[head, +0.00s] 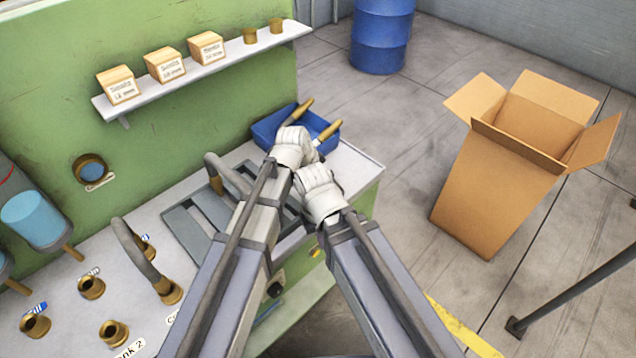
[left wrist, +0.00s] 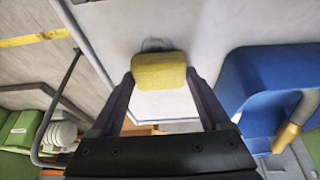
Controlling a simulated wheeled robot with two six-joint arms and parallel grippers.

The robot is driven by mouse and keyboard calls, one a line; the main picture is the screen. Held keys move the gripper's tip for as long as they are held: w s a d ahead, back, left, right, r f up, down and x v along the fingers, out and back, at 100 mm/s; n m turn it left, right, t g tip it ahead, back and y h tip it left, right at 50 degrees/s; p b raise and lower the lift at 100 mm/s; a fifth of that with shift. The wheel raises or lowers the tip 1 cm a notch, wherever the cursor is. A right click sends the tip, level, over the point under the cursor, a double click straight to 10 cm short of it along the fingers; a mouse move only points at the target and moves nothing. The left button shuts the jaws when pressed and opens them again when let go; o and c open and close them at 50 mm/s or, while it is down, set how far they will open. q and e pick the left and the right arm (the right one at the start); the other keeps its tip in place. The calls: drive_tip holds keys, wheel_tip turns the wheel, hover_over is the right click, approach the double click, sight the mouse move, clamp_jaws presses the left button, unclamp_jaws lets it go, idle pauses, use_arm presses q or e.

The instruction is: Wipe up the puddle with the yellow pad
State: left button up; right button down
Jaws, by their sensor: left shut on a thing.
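In the left wrist view the yellow pad (left wrist: 159,70) is gripped between the two dark fingers of my left gripper (left wrist: 160,78), over the light grey worktop. A small dark grey-green wet-looking patch, likely the puddle (left wrist: 156,45), shows just past the pad's far edge; I cannot tell whether the pad touches it. In the head view my left gripper (head: 293,147) is over the worktop's right end, beside the blue bin; its pad and the puddle are hidden there by my arms. My right gripper (head: 318,188) is close beside it; its fingers are not clear.
The blue bin (head: 264,130) with brass-ended tools stands at the worktop's back right; it also shows in the left wrist view (left wrist: 262,85). Hoses and brass fittings (head: 114,333) fill the worktop's left. An open cardboard box (head: 490,195) and a blue barrel (head: 382,35) stand on the floor.

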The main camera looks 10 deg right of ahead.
use_arm(q)
drive_tip(key=shift+w+d, duration=0.55)
drive_tip(key=shift+d, duration=0.2)
drive_tip(key=shift+w+d, duration=0.55)
drive_tip(key=shift+d, duration=0.2)
drive_tip(key=shift+w+d, duration=1.35)
drive_tip(key=shift+d, duration=0.05)
use_arm(e)
drive_tip(key=shift+w+a, duration=0.1)
drive_tip(key=shift+a, duration=0.05)
use_arm(q)
drive_tip(key=shift+s+a, duration=1.25)
drive_tip(key=shift+a, duration=0.05)
drive_tip(key=shift+s+a, duration=0.85)
drive_tip(key=shift+s, duration=0.2)
drive_tip(key=shift+s+a, duration=0.6)
drive_tip(key=shift+a, duration=0.3)
use_arm(e)
drive_tip(key=shift+w, duration=0.15)
